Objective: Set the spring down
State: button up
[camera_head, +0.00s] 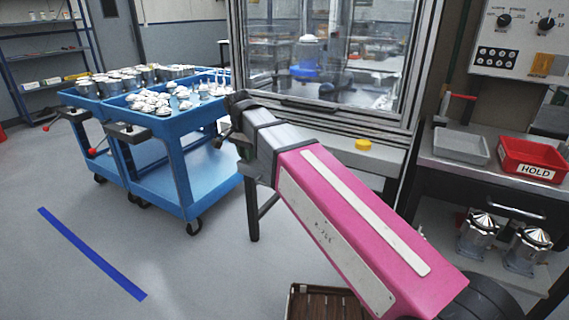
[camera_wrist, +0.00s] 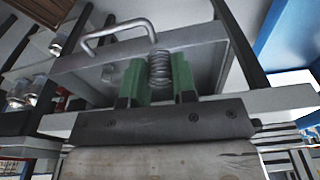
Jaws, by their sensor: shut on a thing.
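The spring (camera_wrist: 159,68) is a small dark metal coil. In the wrist view it stands between the two green fingers of my gripper (camera_wrist: 159,80), which is shut on it. Its coils show above and between the fingers; the lower end is partly hidden. In the head view my pink and grey arm reaches up and left towards the blue carts, in front of the glass enclosure. The spring cannot be made out in that view.
Two blue carts (camera_head: 180,185) carry several metal parts at the left. A grey tray (camera_head: 460,147) and a red HOLD bin (camera_head: 531,160) sit on the right bench. A yellow button (camera_head: 363,145) is by the glass enclosure (camera_head: 330,50). A brown crate (camera_head: 325,300) is below.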

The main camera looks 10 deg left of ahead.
jog(key=w+d+f, duration=0.1)
jog(key=w+f, duration=0.1)
jog(key=w+d+f, duration=0.2)
jog(key=w, duration=0.1)
jog(key=w+d+f, duration=0.2)
jog(key=w, duration=0.1)
jog(key=shift+w+d, duration=0.2)
jog(key=shift+d, duration=0.05)
jog(key=shift+f, duration=2)
jog(key=shift+f, duration=0.1)
jog(key=o, duration=0.9)
notch_tip(320, 180, up, 12)
jog(key=s, duration=0.1)
jog(key=shift+s+a, duration=0.15)
jog(key=shift+a, duration=0.15)
